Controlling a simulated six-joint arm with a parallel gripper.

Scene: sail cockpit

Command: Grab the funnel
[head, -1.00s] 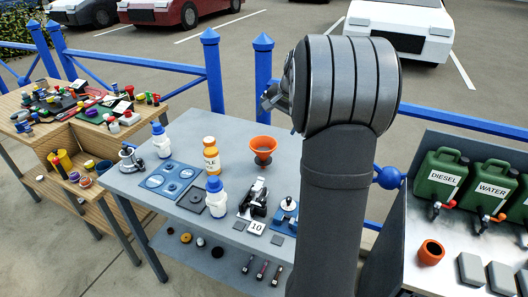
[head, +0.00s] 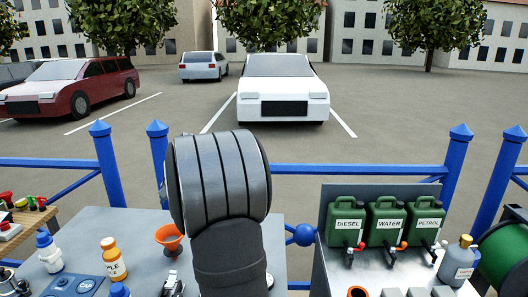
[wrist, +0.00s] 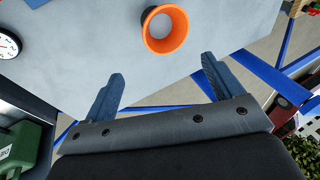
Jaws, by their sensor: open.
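The orange funnel (head: 169,238) stands on the grey table (head: 205,285) in the head view, just left of my arm, which partly covers it. In the wrist view the funnel (wrist: 148,30) shows as an orange ring, seen from above, near the top middle. My gripper (wrist: 160,80) is open and empty in the wrist view, its two blue fingers spread wide. The funnel lies beyond the fingertips, roughly between their lines, and is not touched. In the head view my gripper is hidden behind my arm.
An orange bottle (head: 115,260) and a white bottle with blue cap (head: 48,252) stand left of the funnel. Green jerrycans (head: 346,222) stand on the right bench. A blue railing (head: 350,170) runs behind the tables. A round gauge (wrist: 8,43) shows at the wrist view's left edge.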

